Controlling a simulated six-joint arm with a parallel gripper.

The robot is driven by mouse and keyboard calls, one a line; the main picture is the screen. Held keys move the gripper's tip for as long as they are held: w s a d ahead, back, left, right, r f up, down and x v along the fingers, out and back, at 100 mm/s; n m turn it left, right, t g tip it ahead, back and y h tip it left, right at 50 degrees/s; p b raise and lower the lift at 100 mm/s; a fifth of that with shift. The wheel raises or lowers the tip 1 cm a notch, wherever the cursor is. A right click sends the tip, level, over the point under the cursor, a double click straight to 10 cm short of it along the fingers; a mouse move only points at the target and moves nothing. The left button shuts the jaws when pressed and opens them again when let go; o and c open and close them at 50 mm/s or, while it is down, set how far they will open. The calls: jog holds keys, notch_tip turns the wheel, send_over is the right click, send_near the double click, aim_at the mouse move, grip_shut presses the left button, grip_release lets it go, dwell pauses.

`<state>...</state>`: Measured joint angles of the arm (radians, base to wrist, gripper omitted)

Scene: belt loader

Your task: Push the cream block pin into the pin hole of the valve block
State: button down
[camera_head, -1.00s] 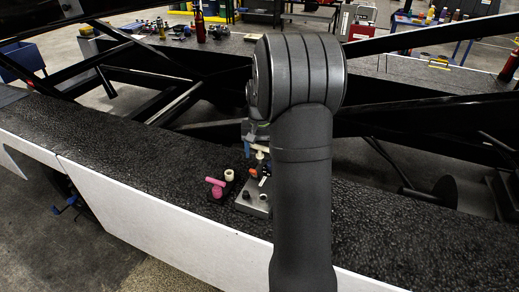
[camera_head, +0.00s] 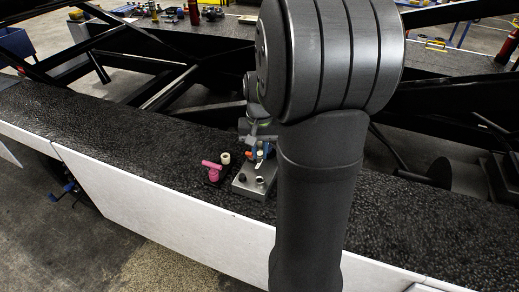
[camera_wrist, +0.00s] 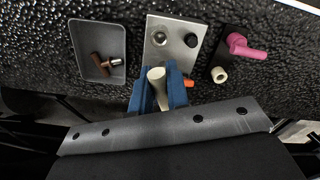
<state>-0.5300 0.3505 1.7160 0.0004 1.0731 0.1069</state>
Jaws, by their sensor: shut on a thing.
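The cream block pin (camera_wrist: 157,88) is between the blue fingers of my gripper (camera_wrist: 160,92), which is shut on it. The pin also shows small in the head view (camera_head: 260,154).
A dark block with a pink handle (camera_wrist: 246,50) and a cream cylinder (camera_wrist: 219,74) stands close to the valve block. A grey tray (camera_wrist: 78,45) with brown and silver fittings is on its other side. The dark belt surface (camera_head: 120,140) is otherwise clear around them.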

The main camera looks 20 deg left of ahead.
jog(key=n, duration=0.3)
jog(key=d+n, duration=0.1)
jog(key=n, duration=0.2)
jog(key=shift+r, duration=0.2)
jog(key=shift+d+f+n+y, duration=0.15)
jog(key=shift+f+n, duration=0.8)
jog(key=shift+n, duration=0.3)
jog(key=shift+d+f+n+y, duration=0.2)
jog(key=shift+f+n, duration=0.7)
jog(key=shift+n, duration=0.3)
jog(key=shift+d+f+n+y, duration=0.15)
jog(key=shift+f+n, duration=0.8)
jog(key=shift+n, duration=0.3)
jog(key=shift+f, duration=2)
jog(key=c, duration=1.3)
grip_release()
jog(key=shift+r, duration=0.1)
notch_tip(320, 180, up, 17)
jog(key=d, duration=0.1)
jog(key=shift+s+d, duration=0.15)
jog(key=shift+s, duration=0.15)
